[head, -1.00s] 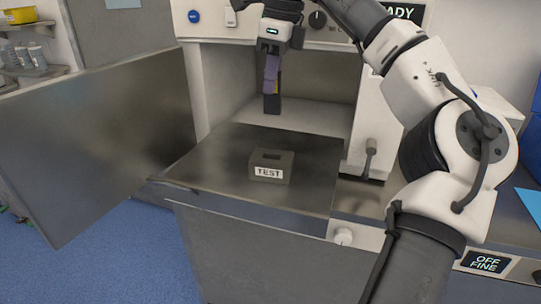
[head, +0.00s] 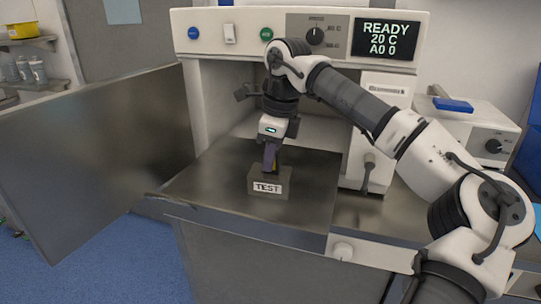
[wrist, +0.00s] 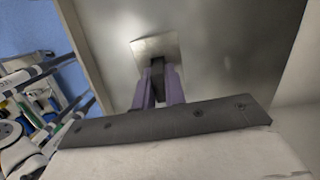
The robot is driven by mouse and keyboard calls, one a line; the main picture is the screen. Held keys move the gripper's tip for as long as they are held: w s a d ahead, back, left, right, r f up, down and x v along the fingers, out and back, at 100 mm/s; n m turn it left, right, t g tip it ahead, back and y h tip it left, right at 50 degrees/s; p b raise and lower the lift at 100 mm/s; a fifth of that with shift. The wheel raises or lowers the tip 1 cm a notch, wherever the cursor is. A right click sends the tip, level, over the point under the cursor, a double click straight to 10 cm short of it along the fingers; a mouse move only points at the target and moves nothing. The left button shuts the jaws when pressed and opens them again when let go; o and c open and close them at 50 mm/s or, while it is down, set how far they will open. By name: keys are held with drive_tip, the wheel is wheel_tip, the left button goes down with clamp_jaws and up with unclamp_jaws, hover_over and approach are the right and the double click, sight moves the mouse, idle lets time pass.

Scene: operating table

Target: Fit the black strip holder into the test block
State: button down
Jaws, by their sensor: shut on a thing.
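The test block (head: 269,187) is a grey box with a white TEST label, standing on the metal worktop in the head view. My gripper (head: 271,163) is directly above it, pointing down, with its purple fingers close to the block's top. The fingers are shut on the black strip holder (wrist: 157,68), which shows between them in the wrist view. There, the holder's far end meets the lighter block top (wrist: 152,46). The slot is hidden behind the holder and fingers, so I cannot tell how far the holder is inside it.
The metal worktop (head: 205,190) is clear around the block. An open metal door (head: 90,150) stands at the left. The cabinet with its READY display (head: 388,37) rises behind. A lever (head: 368,172) stands right of the block.

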drive_tip(key=shift+f, duration=0.1)
drive_tip(key=c, duration=1.5)
unclamp_jaws()
drive_tip(key=shift+o, duration=0.2)
wheel_tip(320, 180, up, 12)
drive_tip(key=d, duration=0.1)
drive_tip(key=shift+s+d, duration=0.2)
drive_tip(key=shift+d, duration=0.2)
